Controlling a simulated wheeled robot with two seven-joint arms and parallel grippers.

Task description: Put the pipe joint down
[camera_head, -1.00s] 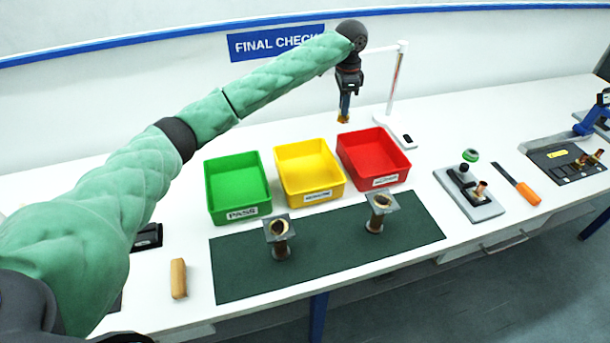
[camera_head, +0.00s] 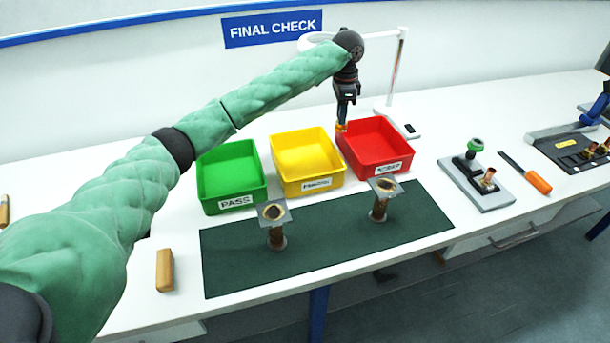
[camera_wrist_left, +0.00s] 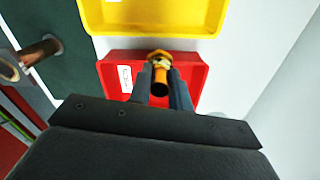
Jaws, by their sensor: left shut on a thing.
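The pipe joint (camera_wrist_left: 160,72), a small brass and copper-coloured piece, is held between the fingers of my left gripper (camera_wrist_left: 158,88) in the left wrist view. In the head view my left gripper (camera_head: 342,118) hangs pointing down, with the pipe joint (camera_head: 341,128) at its tips. In the head view it is at the left rear of the red bin (camera_head: 375,167), near the gap to the yellow bin. In the wrist view the red bin (camera_wrist_left: 198,92) lies behind the joint. The exact height above the bin is unclear. My right gripper is out of view.
The yellow bin (camera_head: 310,183) and green PASS bin (camera_head: 235,202) stand left of the red one. Two flanged pipe pieces (camera_head: 276,236) (camera_head: 380,206) stand on a dark green mat (camera_head: 330,255). A white stand (camera_head: 391,80) rises behind the red bin.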

